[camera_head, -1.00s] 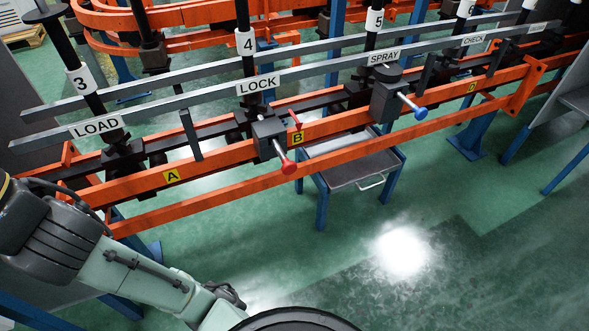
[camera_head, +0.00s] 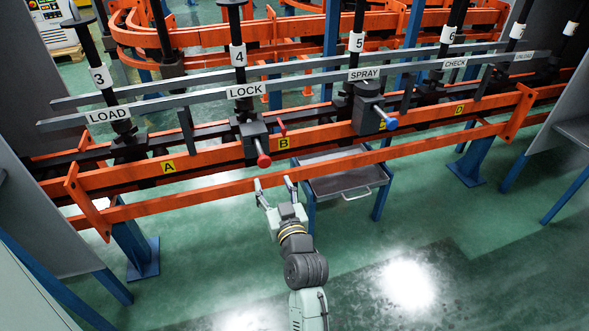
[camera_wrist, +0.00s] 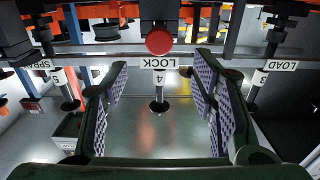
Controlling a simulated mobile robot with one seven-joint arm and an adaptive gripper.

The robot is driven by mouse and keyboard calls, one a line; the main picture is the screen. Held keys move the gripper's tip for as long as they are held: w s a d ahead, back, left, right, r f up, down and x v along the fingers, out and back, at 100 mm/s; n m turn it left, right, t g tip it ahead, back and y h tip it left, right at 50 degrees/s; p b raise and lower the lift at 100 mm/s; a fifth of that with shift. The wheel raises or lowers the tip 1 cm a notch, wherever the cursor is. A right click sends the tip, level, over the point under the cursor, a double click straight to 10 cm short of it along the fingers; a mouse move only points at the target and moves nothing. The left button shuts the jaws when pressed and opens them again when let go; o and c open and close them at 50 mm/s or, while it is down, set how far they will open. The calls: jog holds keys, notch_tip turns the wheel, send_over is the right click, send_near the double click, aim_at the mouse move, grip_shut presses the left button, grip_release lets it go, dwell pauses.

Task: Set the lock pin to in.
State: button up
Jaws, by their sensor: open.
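The lock pin ends in a red ball knob (camera_head: 263,160) on a rod from a dark housing (camera_head: 254,141) below the LOCK sign (camera_head: 246,91). My gripper (camera_head: 274,183) is open and empty, below and in front of the knob, its fingers pointing up toward the rail. In the wrist view the picture is upside down; the red knob (camera_wrist: 159,41) lies between the lines of the two spread fingers, beyond their tips, and does not touch them. The knob hides much of its rod there.
A lower orange rail (camera_head: 200,197) runs across close to my fingers. A small red lever (camera_head: 283,129) stands right of the housing. A blue-knobbed pin (camera_head: 391,123) sits below the SPRAY sign. A grey tray table (camera_head: 345,178) stands right of my gripper. Open floor lies in front.

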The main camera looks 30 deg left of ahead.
aim_at(265, 164)
jog(key=p+x, duration=0.1)
jog(key=x, duration=0.4)
jog(key=p+x, duration=0.1)
jog(key=x, duration=0.4)
jog(key=shift+w+a+f, duration=0.2)
jog(key=shift+w, duration=0.15)
jog(key=shift+c, duration=0.4)
grip_shut()
